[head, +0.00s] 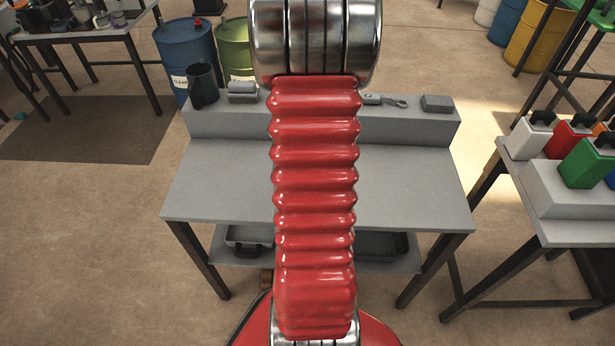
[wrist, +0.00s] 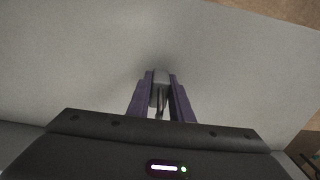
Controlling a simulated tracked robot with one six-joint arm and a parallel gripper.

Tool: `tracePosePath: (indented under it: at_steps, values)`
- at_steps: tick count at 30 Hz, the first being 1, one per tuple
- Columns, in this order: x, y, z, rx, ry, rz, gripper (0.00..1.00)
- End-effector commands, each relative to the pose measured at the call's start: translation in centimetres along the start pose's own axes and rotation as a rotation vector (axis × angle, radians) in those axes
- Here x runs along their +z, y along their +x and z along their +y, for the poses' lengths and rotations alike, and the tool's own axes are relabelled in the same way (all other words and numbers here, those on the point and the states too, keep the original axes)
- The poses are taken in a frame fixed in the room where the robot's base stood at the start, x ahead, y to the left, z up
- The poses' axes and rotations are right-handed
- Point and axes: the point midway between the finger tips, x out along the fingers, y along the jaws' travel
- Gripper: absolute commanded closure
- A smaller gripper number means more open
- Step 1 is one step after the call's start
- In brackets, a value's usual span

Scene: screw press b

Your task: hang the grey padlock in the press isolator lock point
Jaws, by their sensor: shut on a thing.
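In the wrist view my gripper (wrist: 160,98) has its two purple fingers closed on a small grey thing, which looks like the grey padlock (wrist: 160,76). Its light grey part shows at the fingertips, and a darker metallic piece lies between the fingers. Most of it is hidden by the fingers. A plain grey surface fills the view behind it; I cannot tell the gap to it. In the head view my red arm covers the middle, and neither my gripper nor the padlock shows. I cannot make out the press isolator lock point in either view.
A grey workbench (head: 410,190) stands ahead. Its raised back ledge (head: 230,123) bears a dark mug (head: 202,86), a grey roll-like thing (head: 242,92), a wrench (head: 393,102) and a grey block (head: 437,104). At right, another table (head: 560,232) holds several coloured containers. Drums stand behind.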

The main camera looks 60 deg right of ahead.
Motion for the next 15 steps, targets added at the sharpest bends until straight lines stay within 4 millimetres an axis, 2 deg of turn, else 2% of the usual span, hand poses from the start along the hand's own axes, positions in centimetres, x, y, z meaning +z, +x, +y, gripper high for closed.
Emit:
tracePosePath:
  at_steps: [6, 15]
  values:
    - [0.0, 2.5, 0.0, 0.0, 0.0, -0.001, 1.0]
    - [0.0, 2.7, 0.0, 0.0, 0.001, 0.001, 1.0]
